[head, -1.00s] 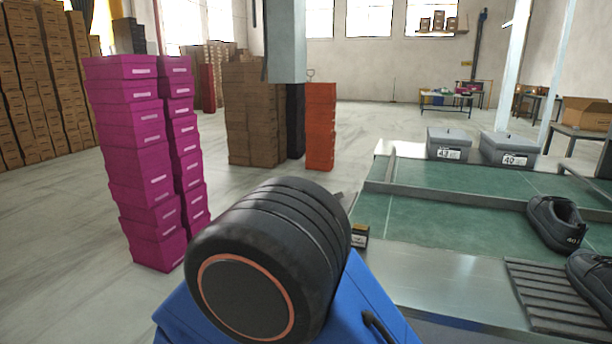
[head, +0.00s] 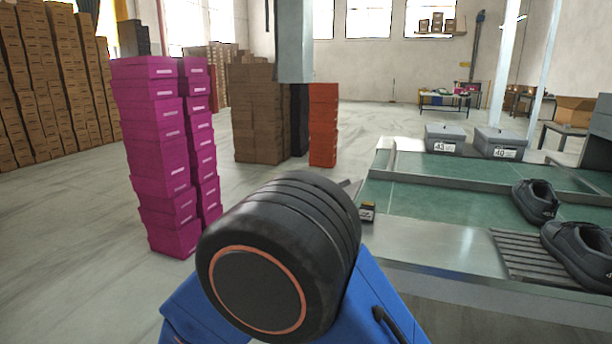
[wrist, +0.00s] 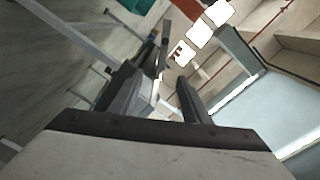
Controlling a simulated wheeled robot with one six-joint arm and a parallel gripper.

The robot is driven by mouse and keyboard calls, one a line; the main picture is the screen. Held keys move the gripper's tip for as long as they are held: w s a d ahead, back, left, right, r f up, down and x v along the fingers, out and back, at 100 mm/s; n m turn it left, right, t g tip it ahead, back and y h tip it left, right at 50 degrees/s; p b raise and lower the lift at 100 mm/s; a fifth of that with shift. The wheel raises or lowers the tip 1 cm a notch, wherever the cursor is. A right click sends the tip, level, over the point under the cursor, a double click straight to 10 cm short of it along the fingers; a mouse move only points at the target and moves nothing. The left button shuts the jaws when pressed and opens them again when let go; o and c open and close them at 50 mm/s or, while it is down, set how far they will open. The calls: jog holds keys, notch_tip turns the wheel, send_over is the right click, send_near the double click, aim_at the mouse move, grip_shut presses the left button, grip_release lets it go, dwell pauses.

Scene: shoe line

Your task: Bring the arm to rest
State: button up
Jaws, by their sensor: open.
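My arm shows in the head view as a thick black joint with an orange ring, above my blue body. It hides most of my gripper there; only a small grey tip shows past its upper right edge. In the wrist view the two dark fingers of my gripper (wrist: 172,85) stand apart with nothing between them. The wrist picture is tilted, with windows and wall beyond the fingers.
The green-topped line (head: 420,205) with its metal edge is to the right. It carries dark shoes (head: 536,201), a ribbed rack (head: 525,258) and grey boxes (head: 445,139). Stacked magenta boxes (head: 160,150) stand left, orange boxes (head: 323,125) behind.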

jog(key=w+d+r+m+g+h, duration=0.1)
jog(key=d+r+m+g+h, duration=0.15)
jog(key=d+m, duration=0.55)
jog(key=w+d+r+m+g+h, duration=0.25)
jog(key=d+m+g, duration=0.2)
jog(key=d, duration=0.75)
jog(key=s+d+r+m+g+y, duration=0.1)
jog(key=s+d+r+m+g, duration=0.15)
jog(key=d+m, duration=0.4)
jog(key=s+d+r+m+g+y, duration=0.1)
jog(key=s+d+m+g, duration=0.2)
jog(key=d+m, duration=0.35)
jog(key=s+d+r+m+y, duration=0.1)
jog(key=s+d+m+y, duration=0.3)
jog(key=s+m, duration=0.5)
jog(key=s+d+r+m+y, duration=0.2)
jog(key=s+d+m+y, duration=0.3)
jog(key=m, duration=1.6)
jog(key=s+d, duration=0.3)
jog(key=s, duration=0.2)
jog(key=shift+s+t+y, duration=0.2)
jog(key=shift+t+y, duration=0.1)
jog(key=shift+t, duration=0.05)
